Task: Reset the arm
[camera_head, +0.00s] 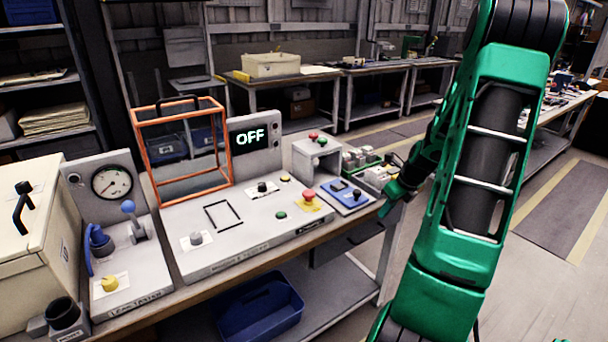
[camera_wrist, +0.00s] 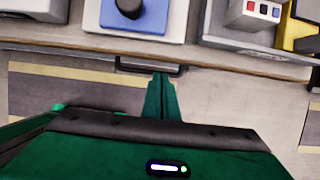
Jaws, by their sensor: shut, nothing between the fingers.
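My green arm rises on the right side of the head view, in front of the bench's right end. My gripper (camera_head: 391,203) hangs low at the bench's right end, beside the blue switch panel (camera_head: 346,195). In the wrist view my gripper (camera_wrist: 161,80) shows as two green fingers pressed together with nothing between them. They point toward the bench's front edge and a dark handle there. No screwdriver can be made out.
The workbench (camera_head: 240,275) carries a leak tester with gauge (camera_head: 112,182), an orange wire guard (camera_head: 183,150), an OFF display (camera_head: 251,137) and a red button (camera_head: 309,196). A blue bin (camera_head: 262,308) sits on the lower shelf. Floor at right is clear.

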